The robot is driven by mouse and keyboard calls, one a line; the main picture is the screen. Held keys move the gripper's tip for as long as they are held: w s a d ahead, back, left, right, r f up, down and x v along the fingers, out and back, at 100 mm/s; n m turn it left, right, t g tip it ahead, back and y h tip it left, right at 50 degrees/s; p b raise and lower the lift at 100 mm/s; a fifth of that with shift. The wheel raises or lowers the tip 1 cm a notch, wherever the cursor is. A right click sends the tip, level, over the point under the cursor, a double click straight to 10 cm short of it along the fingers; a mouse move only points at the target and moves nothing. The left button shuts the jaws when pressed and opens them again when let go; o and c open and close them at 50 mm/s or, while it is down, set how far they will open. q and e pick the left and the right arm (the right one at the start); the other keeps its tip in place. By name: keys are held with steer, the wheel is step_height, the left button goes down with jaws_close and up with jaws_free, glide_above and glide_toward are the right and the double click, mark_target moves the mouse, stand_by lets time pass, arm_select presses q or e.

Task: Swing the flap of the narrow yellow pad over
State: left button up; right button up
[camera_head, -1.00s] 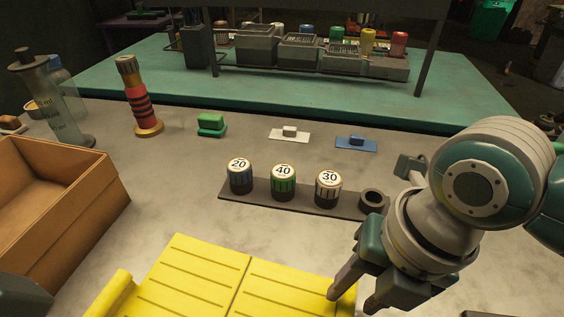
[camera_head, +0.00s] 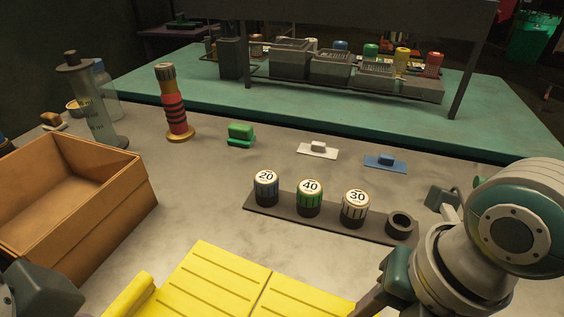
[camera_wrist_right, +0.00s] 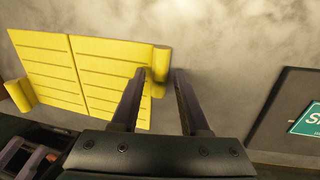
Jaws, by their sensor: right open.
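The yellow pad (camera_head: 235,285) lies on the grey table at the bottom of the head view, cut off by the frame's lower edge. It has two grooved panels with a seam between them. In the right wrist view the pad (camera_wrist_right: 85,70) has a rolled edge (camera_wrist_right: 17,97) at its left and another roll (camera_wrist_right: 160,62) at its right. My right gripper (camera_wrist_right: 159,74) is open, its fingers around or above the right roll; contact cannot be told. In the head view the right gripper is largely cut off at the bottom. My left gripper's fingers do not show.
An open brown box (camera_head: 75,195) stands at the left. A dark rack (camera_head: 335,222) with numbered cylinders and one empty ring lies beyond the pad. In the wrist view a dark panel with a green sign (camera_wrist_right: 306,118) is at the right.

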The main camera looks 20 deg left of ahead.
steer(key=shift+a+f+b, duration=0.1)
steer(key=shift+f+b, duration=0.25)
stand_by(0.7)
jaws_close()
steer(key=shift+a+r+h+p, duration=0.2)
steer(key=shift+r+h+p, duration=0.3)
steer(key=shift+r+p, duration=0.25)
steer(key=shift+r+h, duration=0.3)
